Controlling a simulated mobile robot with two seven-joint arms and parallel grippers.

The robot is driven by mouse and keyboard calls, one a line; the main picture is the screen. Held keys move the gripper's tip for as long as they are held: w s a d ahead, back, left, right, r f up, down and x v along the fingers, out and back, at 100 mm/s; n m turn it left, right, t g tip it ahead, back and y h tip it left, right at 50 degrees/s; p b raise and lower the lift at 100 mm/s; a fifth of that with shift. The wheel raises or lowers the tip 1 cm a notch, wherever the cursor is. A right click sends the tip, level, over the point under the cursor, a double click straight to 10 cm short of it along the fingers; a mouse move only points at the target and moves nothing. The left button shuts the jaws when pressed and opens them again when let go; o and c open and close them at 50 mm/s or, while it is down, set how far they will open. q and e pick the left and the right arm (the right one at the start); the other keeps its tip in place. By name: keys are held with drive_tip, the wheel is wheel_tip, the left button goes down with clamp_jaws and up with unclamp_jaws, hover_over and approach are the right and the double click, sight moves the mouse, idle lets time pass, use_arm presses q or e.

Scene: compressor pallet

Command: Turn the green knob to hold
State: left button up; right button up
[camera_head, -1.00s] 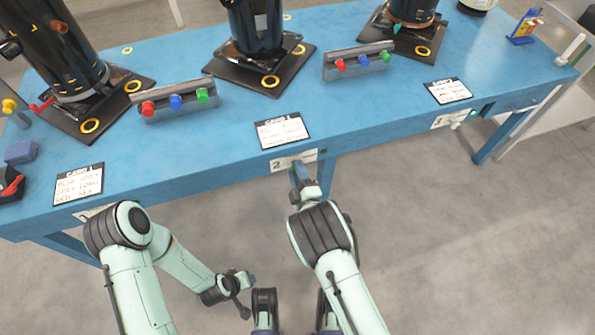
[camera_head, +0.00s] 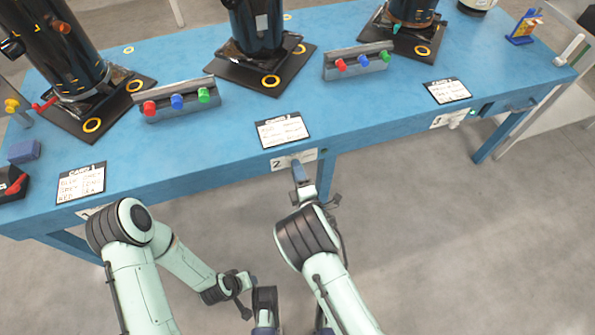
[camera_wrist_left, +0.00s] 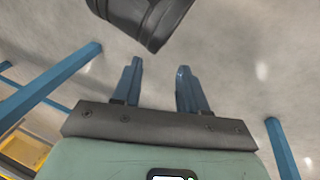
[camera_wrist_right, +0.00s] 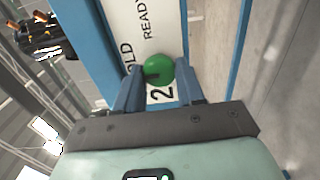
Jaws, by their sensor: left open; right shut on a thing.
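The green knob (camera_wrist_right: 158,68) shows in the right wrist view, between the fingers of my right gripper (camera_wrist_right: 159,82). It sits on a white label plate (camera_wrist_right: 147,28) with the words HOLD, partly cut off, and READY and the number 2. A dark notch or pointer shows on the knob. In the head view my right gripper (camera_head: 298,166) is at the table's front edge, over the number 2 plate (camera_head: 284,162), and hides the knob. My left gripper (camera_head: 247,281) is low in front of the table, open and empty in the left wrist view (camera_wrist_left: 157,72).
The blue table (camera_head: 225,137) carries black cylinders on plates. Two grey racks of red, blue and green knobs (camera_head: 177,103) stand on it, with cards (camera_head: 283,131) along the front. Another label plate (camera_head: 450,119) is on the right edge. The floor in front is clear.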

drive_tip(key=o, duration=1)
drive_tip(key=shift+s, duration=0.1)
use_arm(q)
drive_tip(key=shift+g+h, duration=0.3)
drive_tip(key=shift+g, duration=0.2)
drive_tip(key=s, duration=0.1)
drive_tip(key=s+d+r+p, duration=0.1)
drive_tip(key=s+r+p, duration=0.1)
drive_tip(key=shift+s+d+r, duration=0.25)
drive_tip(key=shift+d, duration=0.15)
use_arm(e)
drive_tip(key=v, duration=1.3)
drive_tip(key=shift+d, duration=0.1)
